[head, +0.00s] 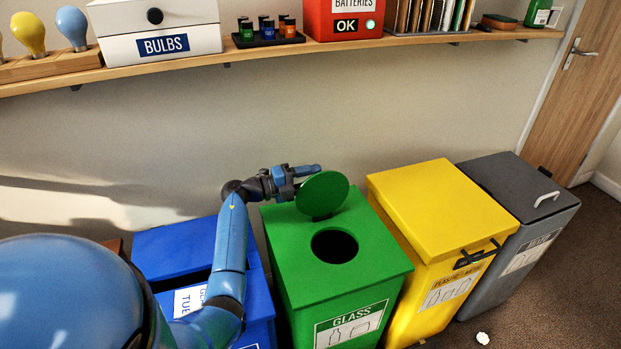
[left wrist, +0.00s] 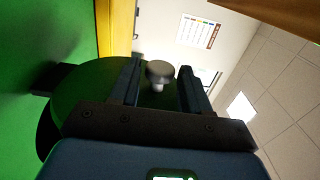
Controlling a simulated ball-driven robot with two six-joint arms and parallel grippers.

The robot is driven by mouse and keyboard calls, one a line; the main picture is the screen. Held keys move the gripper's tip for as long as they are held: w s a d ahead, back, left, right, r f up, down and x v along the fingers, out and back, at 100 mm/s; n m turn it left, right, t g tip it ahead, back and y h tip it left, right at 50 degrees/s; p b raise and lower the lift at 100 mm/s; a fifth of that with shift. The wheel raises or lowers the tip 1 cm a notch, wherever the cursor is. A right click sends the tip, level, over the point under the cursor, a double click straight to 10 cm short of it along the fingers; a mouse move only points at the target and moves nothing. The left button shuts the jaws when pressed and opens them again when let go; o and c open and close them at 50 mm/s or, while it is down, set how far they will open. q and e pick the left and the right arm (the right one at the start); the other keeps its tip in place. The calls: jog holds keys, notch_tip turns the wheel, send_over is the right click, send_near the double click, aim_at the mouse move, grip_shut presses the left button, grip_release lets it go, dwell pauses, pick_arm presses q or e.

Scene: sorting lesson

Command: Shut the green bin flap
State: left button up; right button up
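The green bin (head: 293,262), labelled GLASS, stands between the blue and yellow bins. Its round green flap (head: 323,194) is tilted up at the back of the round hole, and the hole is uncovered. My left gripper (head: 308,172) is at the far side of the raised flap, partly hidden by it. In the left wrist view the two fingers (left wrist: 160,75) are apart, with a dark round knob (left wrist: 160,72) between them and gaps beside it. The dark green flap (left wrist: 80,90) shows just behind the fingers. I cannot tell whether they touch it. My right gripper is out of view.
The blue bin (head: 180,247) is at left under my arm. The yellow bin (head: 440,210) and grey bin (head: 520,185) stand to the right. A wooden shelf (head: 240,58) runs above. A white crumpled scrap (head: 483,338) lies on the carpet.

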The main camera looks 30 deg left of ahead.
aim_at(322, 199)
pick_arm(q)
grip_shut()
jog(key=shift+s+d+r+m+p, duration=0.3)
jog(key=shift+s+d+m+p, duration=0.4)
jog(key=shift+d+m+p, duration=0.1)
jog(key=shift+s+d+f+m+p, duration=0.2)
jog(key=shift+s+d+f+m, duration=0.05)
jog(key=shift+s+d+m, duration=0.95)
jog(key=shift+s+d+f+m+p, duration=0.15)
jog(key=shift+s+d+f+m, duration=0.1)
jog(key=shift+s+d+m, duration=0.9)
jog(key=shift+w+d+m, duration=0.1)
jog(key=shift+w+m, duration=0.2)
jog(key=shift+m, duration=0.05)
jog(key=shift+o, duration=1.6)
grip_release()
